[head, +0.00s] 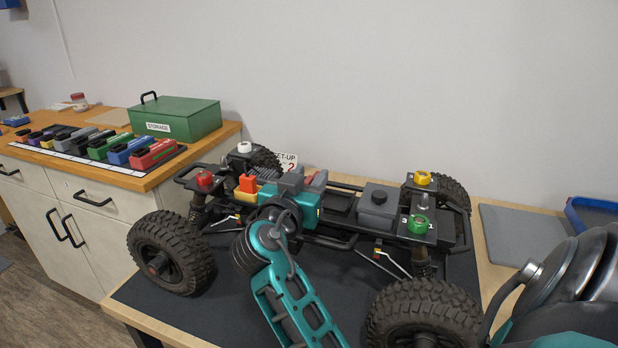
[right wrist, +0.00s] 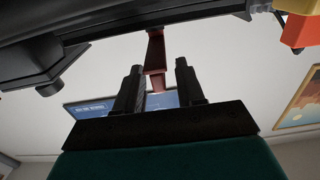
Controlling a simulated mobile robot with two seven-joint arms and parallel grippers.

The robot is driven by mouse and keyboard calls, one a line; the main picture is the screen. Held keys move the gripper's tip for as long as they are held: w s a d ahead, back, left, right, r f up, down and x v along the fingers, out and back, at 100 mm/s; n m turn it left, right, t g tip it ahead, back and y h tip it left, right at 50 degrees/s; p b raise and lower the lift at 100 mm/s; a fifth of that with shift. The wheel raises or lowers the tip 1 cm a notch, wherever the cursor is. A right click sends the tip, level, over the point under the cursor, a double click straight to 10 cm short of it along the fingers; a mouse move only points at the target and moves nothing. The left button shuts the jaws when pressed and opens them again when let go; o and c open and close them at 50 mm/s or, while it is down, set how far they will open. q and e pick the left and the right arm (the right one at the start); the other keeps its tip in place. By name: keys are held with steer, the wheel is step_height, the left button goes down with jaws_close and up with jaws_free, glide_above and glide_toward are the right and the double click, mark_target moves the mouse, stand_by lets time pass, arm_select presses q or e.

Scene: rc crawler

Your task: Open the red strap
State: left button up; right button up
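The red strap (right wrist: 155,52) shows in the right wrist view as a narrow dark-red piece hanging from the dark frame above. My right gripper (right wrist: 160,82) is open, with its two black fingers apart on either side of the strap's lower end. Gaps show beside the strap; I cannot tell whether a finger touches it. In the head view my right gripper (head: 304,184) is at the middle of the crawler chassis (head: 345,237), and I cannot clearly make out the strap there. My left gripper is not in view.
An orange-red block on a yellow base (head: 248,184) is close left of the gripper. Large tyres (head: 172,252) flank the chassis. A green storage box (head: 185,119) and coloured blocks stand on the left bench.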

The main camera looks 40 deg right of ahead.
steer(key=shift+c, duration=0.4)
jaws_close()
steer(key=shift+w+r, duration=0.1)
